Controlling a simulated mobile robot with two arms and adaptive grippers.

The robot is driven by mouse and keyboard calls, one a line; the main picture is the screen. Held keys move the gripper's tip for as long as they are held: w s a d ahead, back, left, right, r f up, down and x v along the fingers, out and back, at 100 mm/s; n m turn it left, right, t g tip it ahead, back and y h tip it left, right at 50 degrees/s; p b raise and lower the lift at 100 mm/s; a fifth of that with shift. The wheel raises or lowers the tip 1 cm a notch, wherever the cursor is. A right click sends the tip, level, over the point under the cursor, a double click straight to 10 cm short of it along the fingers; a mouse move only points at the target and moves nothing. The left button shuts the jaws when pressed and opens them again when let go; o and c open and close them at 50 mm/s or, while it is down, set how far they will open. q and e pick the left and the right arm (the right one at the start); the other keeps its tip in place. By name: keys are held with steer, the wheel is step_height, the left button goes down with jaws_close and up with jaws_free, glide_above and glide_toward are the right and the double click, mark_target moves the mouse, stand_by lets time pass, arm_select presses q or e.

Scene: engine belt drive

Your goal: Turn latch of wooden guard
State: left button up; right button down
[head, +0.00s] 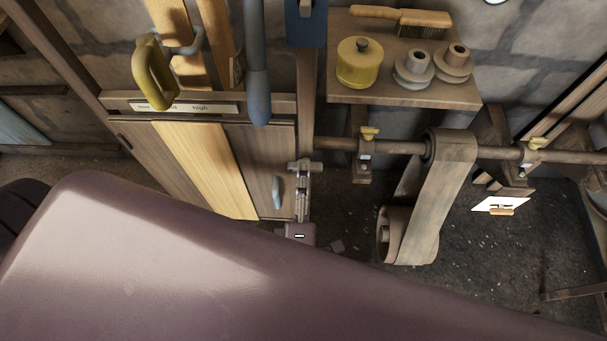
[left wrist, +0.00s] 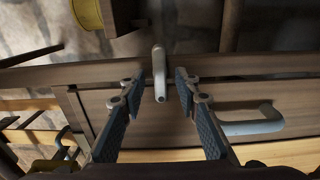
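The wooden guard (head: 238,150) is a dark panel with a pale yellow stripe, standing left of the belt drive. Its grey latch (head: 316,166) lies crosswise at the guard's right edge in the head view. In the left wrist view the latch (left wrist: 159,72) is a short rounded bar reaching across the guard's edge. My left gripper (head: 302,178) is at the latch. In the left wrist view its blue-padded fingers (left wrist: 160,88) are open, one on each side of the latch, with a gap visible on both sides. My right gripper is not in view.
A grey pull handle (head: 276,192) sits on the guard near my gripper. A flat belt (head: 435,200) hangs from a shaft (head: 397,147) at right. A shelf (head: 400,96) above it holds a yellow pot, pulleys and a brush. Levers (head: 257,90) hang above the guard.

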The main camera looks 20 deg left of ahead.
arm_select(q)
steer(key=v, duration=0.7)
steer(key=shift+s, duration=0.2)
steer(key=shift+d, duration=0.1)
steer(key=d+f+m+g+h, duration=0.1)
steer(key=d+f+m+h, duration=0.2)
steer(key=f+m, duration=0.3)
steer(key=d+f+m+g+h, duration=0.1)
steer(key=d+f+m+h, duration=0.2)
steer(key=f, duration=0.5)
steer(key=s+a+f+m+g+h, duration=0.1)
steer(key=s+a+f+m+g, duration=0.2)
steer(key=f, duration=0.6)
steer(key=s+f+m+g+h, duration=0.1)
steer(key=s+f+m+g, duration=0.1)
steer(key=f+m, duration=0.5)
steer(key=s+a+f+m+g+y, duration=0.3)
steer(key=s+a+f+g, duration=0.6)
steer(key=s+a+f, duration=0.7)
steer(key=shift+s+a+f+m, duration=0.4)
steer(key=shift+s+f+m, duration=0.4)
steer(key=shift+s+f, duration=0.2)
